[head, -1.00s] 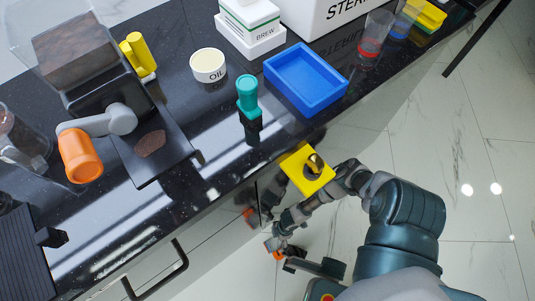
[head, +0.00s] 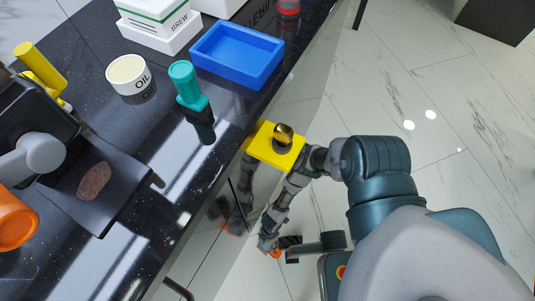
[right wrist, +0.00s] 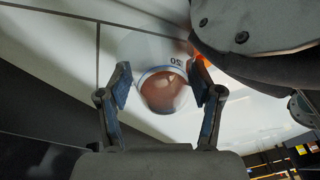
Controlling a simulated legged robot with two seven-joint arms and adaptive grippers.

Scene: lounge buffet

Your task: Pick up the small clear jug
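The small clear jug (right wrist: 163,90) shows in the right wrist view between the two fingers of my right gripper (right wrist: 159,78). It has a blue rim line, dark marks on its wall and a brownish round inside. The fingers stand on both sides of it and look to be closed on its wall; the contact is hard to see. In the head view my right gripper (head: 268,243) hangs low beside the counter, and I cannot make out the jug there. My left gripper is out of view.
On the black counter (head: 165,205) stand a blue tray (head: 237,75), a teal-handled tool (head: 188,85), an OIL bowl (head: 130,75) and a white BREW box (head: 160,30). A grinder-like machine (head: 35,150) is at the left.

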